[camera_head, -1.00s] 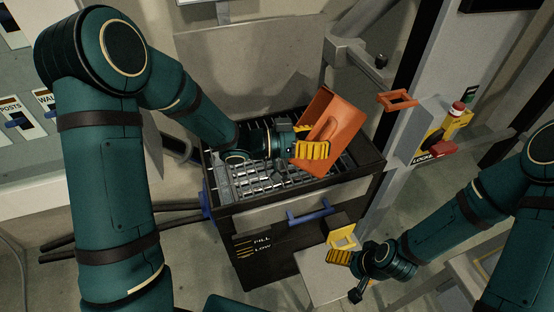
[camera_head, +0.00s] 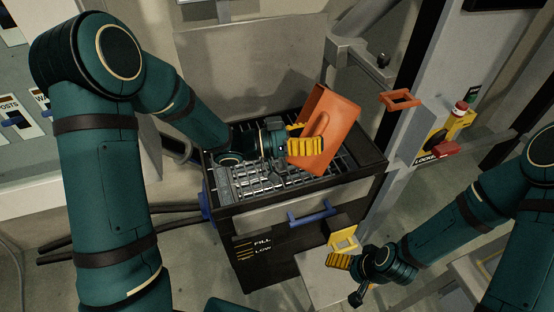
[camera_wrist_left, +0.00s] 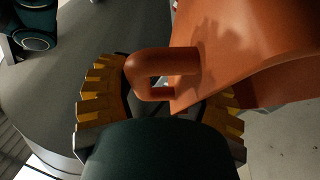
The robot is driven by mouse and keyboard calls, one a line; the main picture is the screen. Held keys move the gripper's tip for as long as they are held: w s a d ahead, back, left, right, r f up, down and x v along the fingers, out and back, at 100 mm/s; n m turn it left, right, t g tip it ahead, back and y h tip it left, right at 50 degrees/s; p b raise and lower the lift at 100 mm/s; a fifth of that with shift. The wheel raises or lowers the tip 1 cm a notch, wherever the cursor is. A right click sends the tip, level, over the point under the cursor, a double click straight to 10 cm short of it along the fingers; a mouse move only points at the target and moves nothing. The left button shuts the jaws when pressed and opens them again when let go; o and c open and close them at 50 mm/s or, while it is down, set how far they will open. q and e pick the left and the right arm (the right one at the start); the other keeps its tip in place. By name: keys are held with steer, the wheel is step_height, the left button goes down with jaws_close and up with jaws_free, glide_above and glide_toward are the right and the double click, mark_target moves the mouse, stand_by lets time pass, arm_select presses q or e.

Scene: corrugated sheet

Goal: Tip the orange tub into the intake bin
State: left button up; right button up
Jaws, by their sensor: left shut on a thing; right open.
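The orange tub (camera_head: 338,133) is held tilted over the right part of the intake bin in the head view. The intake bin (camera_head: 300,212) is black with a metal grid across its top. My left gripper (camera_head: 306,146) is shut on the tub's handle. In the left wrist view the tub (camera_wrist_left: 255,45) fills the upper right, and its loop handle (camera_wrist_left: 150,70) lies between the yellow fingers of my left gripper (camera_wrist_left: 160,105). The tub's inside is mostly hidden in both views. My right gripper (camera_head: 342,249) is open and empty, low in front of the bin.
A blue handle (camera_head: 311,217) and fill marks are on the bin's front. An orange bracket (camera_head: 400,100) sits on the post at right, above a yellow box with a red button (camera_head: 460,108). Dark cables (camera_head: 120,236) run to the bin's left side. A grey panel stands behind.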

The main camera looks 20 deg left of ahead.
arm_select(q)
steer(key=shift+a+r, duration=0.1)
steer(key=shift+a, duration=0.05)
steer(key=shift+r, duration=0.1)
steer(key=shift+a+r+h, duration=0.1)
steer(key=shift+a+h, duration=0.25)
steer(key=shift+h, duration=0.05)
steer(key=shift+r, duration=0.1)
steer(key=shift+a+b, duration=0.35)
steer(key=shift+b, duration=0.05)
steer(key=shift+a+t, duration=0.1)
steer(key=shift+t, duration=0.3)
steer(key=shift+s+a+h, duration=0.1)
steer(key=shift+h, duration=0.2)
